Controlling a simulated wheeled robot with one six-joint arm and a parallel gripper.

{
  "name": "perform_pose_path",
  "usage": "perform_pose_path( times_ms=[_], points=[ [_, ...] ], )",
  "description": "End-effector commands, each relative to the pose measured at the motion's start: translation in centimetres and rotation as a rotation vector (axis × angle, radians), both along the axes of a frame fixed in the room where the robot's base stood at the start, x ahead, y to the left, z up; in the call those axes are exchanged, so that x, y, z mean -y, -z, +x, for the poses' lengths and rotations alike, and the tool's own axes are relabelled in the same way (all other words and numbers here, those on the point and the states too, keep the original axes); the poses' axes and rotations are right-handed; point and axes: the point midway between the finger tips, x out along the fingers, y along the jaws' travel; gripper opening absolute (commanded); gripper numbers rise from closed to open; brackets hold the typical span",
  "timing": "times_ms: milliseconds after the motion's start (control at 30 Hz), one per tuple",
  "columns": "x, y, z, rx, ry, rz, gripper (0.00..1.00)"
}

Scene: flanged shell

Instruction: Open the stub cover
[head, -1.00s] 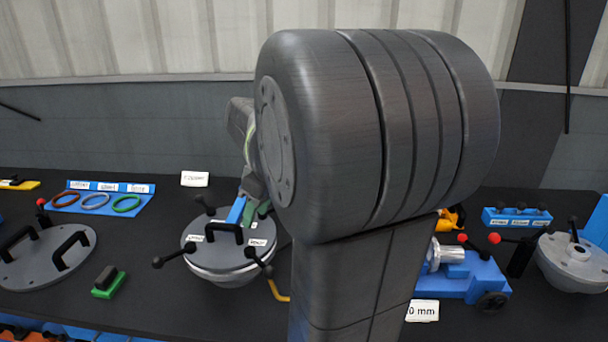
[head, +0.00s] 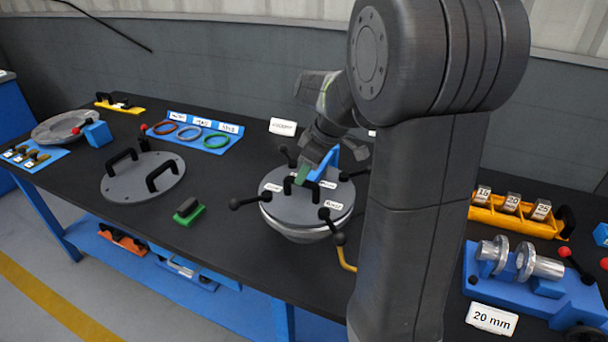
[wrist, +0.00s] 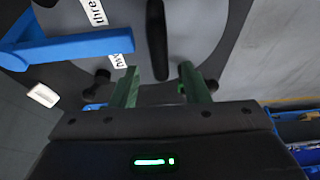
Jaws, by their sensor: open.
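The round grey cover (head: 295,207) sits flat on a metal shell (head: 290,233) on the bench in the head view. It bears white labels, a black bar handle (head: 299,188) and several black-knobbed levers around its rim. A blue arm (wrist: 70,45) reaches over the cover in the wrist view. My gripper (head: 305,172) is over the cover, close to the handle. In the wrist view my gripper (wrist: 160,82) has its green fingers apart, with the handle (wrist: 157,40) in line with the gap. No contact with the handle can be made out.
A grey disc (head: 128,181) with two handles and a green-based block (head: 188,212) lie to the left. A blue ring tray (head: 200,133) is behind. A blue fixture (head: 535,285) and an orange tray (head: 515,218) stand at the right.

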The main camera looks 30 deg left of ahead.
Motion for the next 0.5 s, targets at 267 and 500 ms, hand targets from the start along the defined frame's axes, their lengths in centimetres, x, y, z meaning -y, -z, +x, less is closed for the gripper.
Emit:
perform_pose_path(
  times_ms=[267, 500],
  points=[
    [-0.9, 2.2, -0.1, 0.0, 0.0, -0.001, 0.42],
    [-0.9, 2.3, -0.1, 0.0, 0.0, 0.0, 0.42]
  ],
)
